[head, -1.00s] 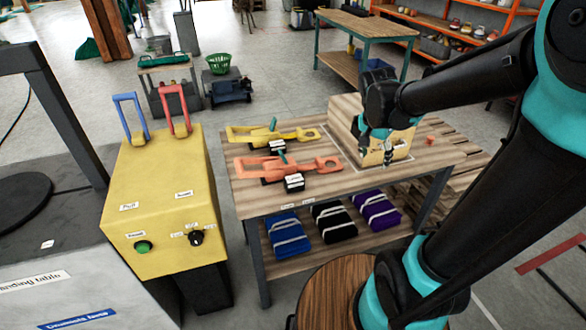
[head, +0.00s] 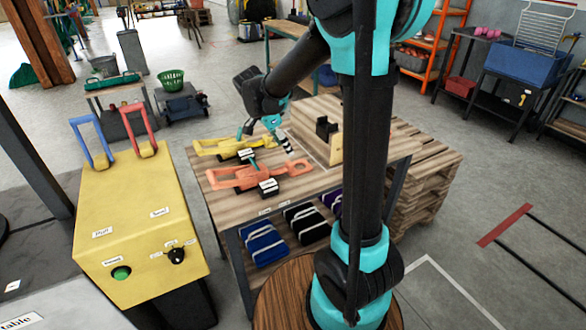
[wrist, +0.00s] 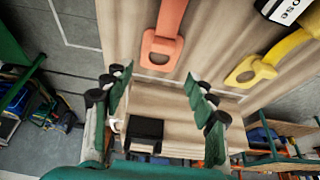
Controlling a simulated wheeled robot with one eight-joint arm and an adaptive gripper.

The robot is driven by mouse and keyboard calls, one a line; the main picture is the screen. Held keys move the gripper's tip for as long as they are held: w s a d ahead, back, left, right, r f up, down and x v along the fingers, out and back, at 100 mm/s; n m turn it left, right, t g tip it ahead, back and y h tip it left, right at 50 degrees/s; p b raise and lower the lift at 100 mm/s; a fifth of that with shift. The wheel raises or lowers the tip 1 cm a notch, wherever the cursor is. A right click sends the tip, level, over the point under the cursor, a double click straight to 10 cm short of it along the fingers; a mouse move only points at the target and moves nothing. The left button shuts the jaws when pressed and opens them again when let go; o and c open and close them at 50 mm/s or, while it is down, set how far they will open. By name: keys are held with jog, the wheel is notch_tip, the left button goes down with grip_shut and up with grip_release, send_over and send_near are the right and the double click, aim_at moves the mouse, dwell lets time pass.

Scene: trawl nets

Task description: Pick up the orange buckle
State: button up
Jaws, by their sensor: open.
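The orange buckle (head: 243,178) lies flat on the wooden table top, its ring end pointing right. A dark block with a white label sits by its near side. In the wrist view its ring end (wrist: 162,48) shows ahead of my fingers, apart from them. My gripper (head: 265,138) is open and empty above the table, behind the orange buckle's ring end. Both spread fingers also show in the wrist view (wrist: 157,88). Part of the orange buckle is outside the wrist view.
A yellow buckle (head: 208,148) lies behind the orange one. A wooden box (head: 303,127) stands on the table to the right of my gripper. A yellow control box (head: 135,215) with a blue and a red lever stands left. Folded bundles (head: 263,244) lie on the shelf below.

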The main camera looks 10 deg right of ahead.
aim_at(288, 163)
jog(key=x, duration=0.4)
jog(key=shift+d+f, duration=0.1)
jog(key=shift+a+x, duration=0.2)
jog(key=shift+x, duration=1.1)
jog(key=shift+a+x, duration=0.2)
jog(key=shift+x, duration=1.1)
jog(key=shift+f, duration=0.15)
grip_shut()
notch_tip(288, 163, up, 21)
jog(key=shift+f, duration=0.2)
